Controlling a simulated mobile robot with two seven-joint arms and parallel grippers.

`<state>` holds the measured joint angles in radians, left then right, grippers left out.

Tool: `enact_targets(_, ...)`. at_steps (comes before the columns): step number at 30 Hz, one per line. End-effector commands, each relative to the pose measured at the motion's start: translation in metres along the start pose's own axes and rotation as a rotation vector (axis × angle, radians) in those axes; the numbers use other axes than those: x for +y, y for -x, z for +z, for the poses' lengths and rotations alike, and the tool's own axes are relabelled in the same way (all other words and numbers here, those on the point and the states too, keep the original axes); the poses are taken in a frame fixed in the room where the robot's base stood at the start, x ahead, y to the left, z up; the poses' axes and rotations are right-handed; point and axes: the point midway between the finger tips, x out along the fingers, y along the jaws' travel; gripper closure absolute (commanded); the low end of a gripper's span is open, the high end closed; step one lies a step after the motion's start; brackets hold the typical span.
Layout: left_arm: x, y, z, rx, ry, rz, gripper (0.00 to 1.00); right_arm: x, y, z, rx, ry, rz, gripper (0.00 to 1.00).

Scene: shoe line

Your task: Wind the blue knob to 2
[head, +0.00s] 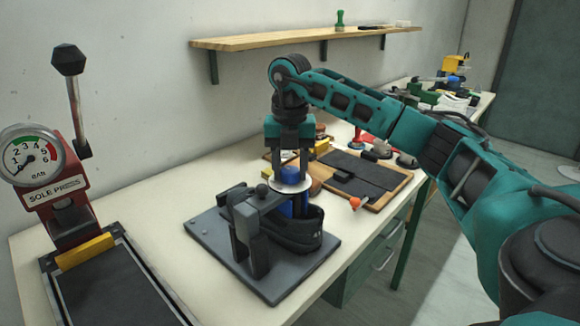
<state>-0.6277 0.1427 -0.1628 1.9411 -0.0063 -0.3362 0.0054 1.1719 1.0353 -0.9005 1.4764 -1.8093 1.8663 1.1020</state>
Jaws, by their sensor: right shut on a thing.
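The blue knob (289,174) stands on a pale round disc (276,187) above a clamp-like fixture. My right gripper (290,170) points straight down over the disc, its fingers on either side of the knob and shut on it. The fingers hide part of the knob. Any numbers or pointer on the disc are too small to read. Below the disc is a blue cylinder (294,208). My left gripper is out of view.
The dark fixture (249,240) holds a black shoe (305,235) on a grey baseplate (207,237). A red sole press (60,208) with a gauge stands at left.

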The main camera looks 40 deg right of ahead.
Motion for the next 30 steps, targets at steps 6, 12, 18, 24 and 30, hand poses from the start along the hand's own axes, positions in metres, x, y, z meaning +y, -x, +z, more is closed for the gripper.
enact_targets(6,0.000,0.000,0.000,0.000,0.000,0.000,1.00,0.000,0.001,0.001,-0.002,0.000,0.001,0.50)
enact_targets(12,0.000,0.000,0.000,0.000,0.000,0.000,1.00,0.000,0.001,0.000,-0.001,0.001,0.001,0.31)
enact_targets(18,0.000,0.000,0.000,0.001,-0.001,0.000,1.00,0.000,0.000,0.000,-0.001,0.001,0.001,0.29)
enact_targets(24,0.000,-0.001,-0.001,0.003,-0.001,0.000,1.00,0.001,0.011,0.001,-0.003,0.002,0.004,0.29)
enact_targets(30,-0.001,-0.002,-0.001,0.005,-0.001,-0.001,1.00,0.001,0.052,0.001,-0.005,0.002,0.007,0.29)
